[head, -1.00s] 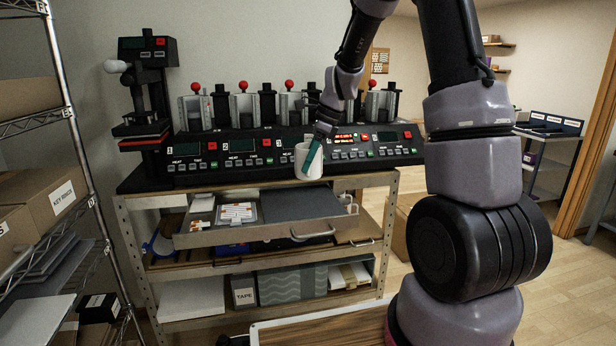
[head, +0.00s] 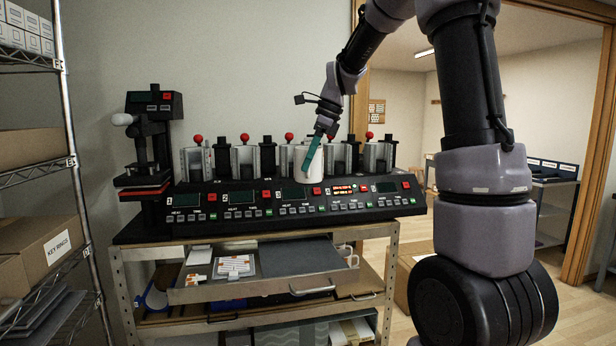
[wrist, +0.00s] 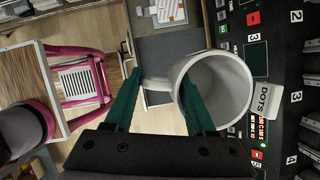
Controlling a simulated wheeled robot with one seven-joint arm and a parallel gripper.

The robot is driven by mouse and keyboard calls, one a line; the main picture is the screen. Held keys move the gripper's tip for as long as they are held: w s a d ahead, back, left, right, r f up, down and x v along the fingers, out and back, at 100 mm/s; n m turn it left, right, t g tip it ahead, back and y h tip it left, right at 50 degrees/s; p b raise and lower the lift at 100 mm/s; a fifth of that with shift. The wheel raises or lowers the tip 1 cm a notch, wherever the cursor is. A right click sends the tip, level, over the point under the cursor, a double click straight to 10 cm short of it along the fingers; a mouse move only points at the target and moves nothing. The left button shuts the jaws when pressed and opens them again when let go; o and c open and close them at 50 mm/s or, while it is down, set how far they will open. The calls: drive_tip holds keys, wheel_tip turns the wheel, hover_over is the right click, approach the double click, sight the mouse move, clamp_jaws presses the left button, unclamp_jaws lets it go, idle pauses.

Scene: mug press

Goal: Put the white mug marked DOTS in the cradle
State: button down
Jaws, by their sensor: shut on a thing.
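My gripper (wrist: 160,100) has teal fingers and is shut on the white mug (wrist: 238,84), with its handle between the fingers and the right finger at the mug's near wall. A white DOTS label (wrist: 264,100) shows at the mug's far side. In the head view the mug (head: 312,168) is held up in front of the press row, above the control panel, and looks upright. A row of silver cradles with red knobs stands behind, among them one at the left (head: 196,162) and one at the right (head: 378,157). The mug hides part of the row's middle.
The black control panel (head: 240,202) runs below the cradles; one display (head: 341,188) is lit orange. A separate black press (head: 150,140) stands at the left end. An open drawer (head: 285,258) juts out below. A wire shelf with boxes (head: 45,240) stands at left.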

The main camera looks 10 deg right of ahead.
wheel_tip(320, 180, up, 14)
drive_tip(key=shift+s+f, duration=0.2)
drive_tip(key=shift+s, duration=0.25)
